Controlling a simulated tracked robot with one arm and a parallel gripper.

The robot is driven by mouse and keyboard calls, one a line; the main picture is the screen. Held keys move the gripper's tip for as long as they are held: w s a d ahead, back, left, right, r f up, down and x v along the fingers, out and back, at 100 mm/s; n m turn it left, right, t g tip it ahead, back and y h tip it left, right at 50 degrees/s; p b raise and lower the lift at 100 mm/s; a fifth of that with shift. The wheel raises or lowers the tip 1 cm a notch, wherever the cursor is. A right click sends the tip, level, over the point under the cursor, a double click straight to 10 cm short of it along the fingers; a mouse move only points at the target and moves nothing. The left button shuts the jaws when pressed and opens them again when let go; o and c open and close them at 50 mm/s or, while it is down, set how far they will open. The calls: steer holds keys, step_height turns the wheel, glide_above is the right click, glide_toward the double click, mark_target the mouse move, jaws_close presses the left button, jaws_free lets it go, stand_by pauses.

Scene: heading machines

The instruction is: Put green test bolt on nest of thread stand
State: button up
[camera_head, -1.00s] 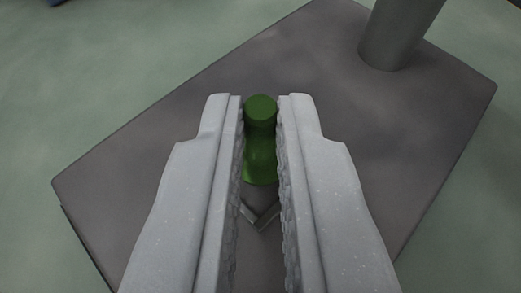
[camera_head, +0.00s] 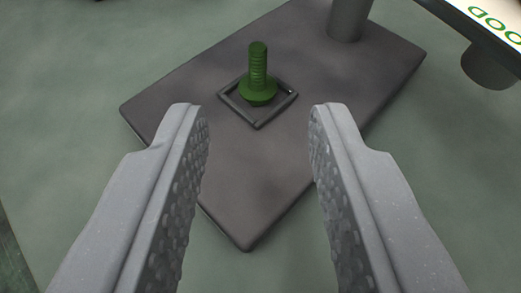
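The green test bolt (camera_head: 258,72) stands upright, shank up and flanged head down, inside the square raised frame of the nest (camera_head: 257,122). The nest is on the dark grey base plate of the thread stand (camera_head: 225,145). My gripper (camera_head: 258,112) is open wide and empty. Its two pale grey, textured fingers are apart from the bolt, nearer to the camera, with the bolt seen beyond and between their tips.
A grey post (camera_head: 348,18) rises from the far right part of the base plate. A white sign with green lettering (camera_head: 488,22) and a grey cylinder (camera_head: 487,68) are at the upper right. Green-grey surface around the plate is clear.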

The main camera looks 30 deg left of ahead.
steer(key=shift+v, duration=2)
steer(key=shift+w, duration=0.1)
steer(key=w+d+r+m+t+h, duration=0.1)
steer(key=d+r+h, duration=0.15)
steer(key=r, duration=0.75)
steer(key=d+r+m+t+h, duration=0.1)
steer(key=r+h, duration=0.2)
steer(key=r, duration=0.7)
steer(key=w+d+r+m+t+h, duration=0.1)
steer(key=d+r+h, duration=0.15)
steer(key=r, duration=0.75)
steer(key=s+a+r+m+y, duration=0.1)
steer(key=s+a+r, duration=0.5)
steer(key=s+r, duration=0.2)
steer(key=s+a+r+m, duration=0.1)
steer(key=s+a+r, duration=0.5)
steer(key=r, duration=0.6)
steer(key=s, duration=0.2)
steer(key=shift+s+a+r+y, duration=0.3)
steer(key=shift+s+a+y, duration=0.05)
steer(key=shift+y, duration=0.05)
